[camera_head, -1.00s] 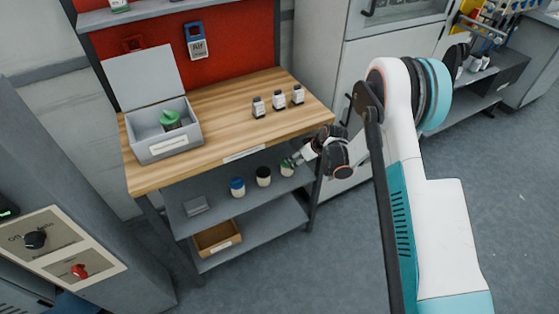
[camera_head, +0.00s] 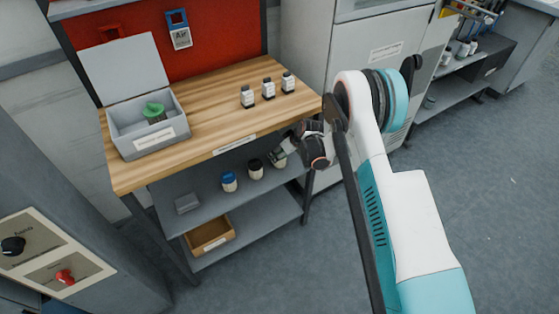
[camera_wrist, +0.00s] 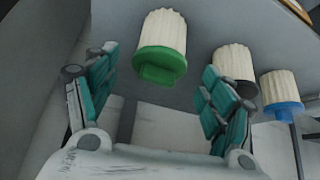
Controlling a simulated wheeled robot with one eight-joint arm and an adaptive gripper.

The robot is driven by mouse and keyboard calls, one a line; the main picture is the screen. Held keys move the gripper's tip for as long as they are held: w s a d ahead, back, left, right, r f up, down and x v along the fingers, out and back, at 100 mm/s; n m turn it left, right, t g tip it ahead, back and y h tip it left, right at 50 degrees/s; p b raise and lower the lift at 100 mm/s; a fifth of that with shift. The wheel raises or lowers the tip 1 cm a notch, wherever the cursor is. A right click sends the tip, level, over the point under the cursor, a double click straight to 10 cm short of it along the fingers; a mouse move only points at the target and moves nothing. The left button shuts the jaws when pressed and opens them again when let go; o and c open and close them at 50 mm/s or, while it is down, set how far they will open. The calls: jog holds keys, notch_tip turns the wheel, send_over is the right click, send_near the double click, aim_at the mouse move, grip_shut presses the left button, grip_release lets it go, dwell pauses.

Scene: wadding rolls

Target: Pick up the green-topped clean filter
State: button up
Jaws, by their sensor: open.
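The green-topped filter has a pleated cream body and a green cap. In the wrist view the filter (camera_wrist: 162,42) appears cap-down between the two teal finger pads of my gripper (camera_wrist: 158,68), with gaps visible on both sides. My gripper is open and apart from it. In the head view my gripper (camera_head: 290,156) is at the right end of the middle shelf, and the green-topped filter (camera_head: 277,158) is partly hidden by it. A black-topped filter (camera_head: 255,168) and a blue-topped filter (camera_head: 229,182) stand to its left.
The wooden tabletop (camera_head: 210,118) lies above the shelf. It holds several white bottles and an open grey box (camera_head: 120,140) with a green item (camera_head: 154,112) inside. A brown bin (camera_head: 209,237) sits on the lower shelf. A grey cabinet (camera_head: 320,70) stands right.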

aim_at(279, 153)
jog(key=b+x, duration=0.1)
jog(key=x, duration=0.2)
jog(key=shift+w+f, duration=0.15)
jog(key=shift+f, duration=0.25)
jog(key=shift+r, duration=0.1)
jog(key=c, duration=1.2)
